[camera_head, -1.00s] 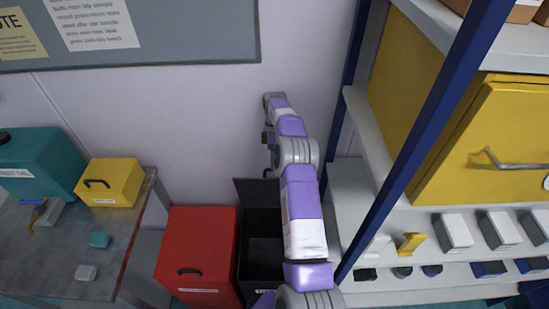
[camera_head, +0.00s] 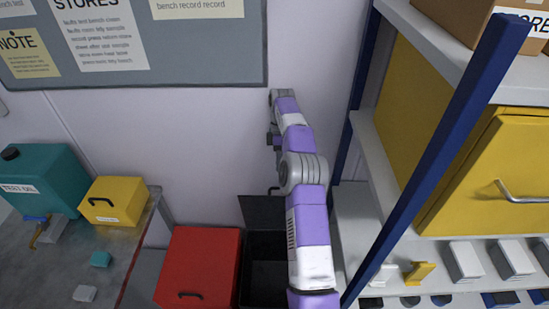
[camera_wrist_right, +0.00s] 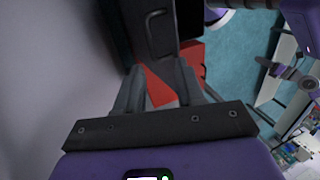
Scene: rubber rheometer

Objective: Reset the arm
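My right arm (camera_head: 306,215) reaches up the middle of the head view, over the black bin and toward the wall. Its far end, with small dark parts, is near the wall; the fingers are too small to make out there. In the right wrist view my right gripper (camera_wrist_right: 161,75) shows two grey fingers with a clear gap and nothing between them. Beyond the gap lie the red bin (camera_wrist_right: 158,90) and a dark bin surface with a handle (camera_wrist_right: 155,30). My left gripper is not in view.
The red bin (camera_head: 200,265) and open black bin (camera_head: 264,268) stand below. A bench (camera_head: 60,265) at left holds a teal container (camera_head: 45,180) and yellow box (camera_head: 112,200). A blue-posted shelf (camera_head: 440,155) with a yellow cabinet (camera_head: 495,170) stands close at right.

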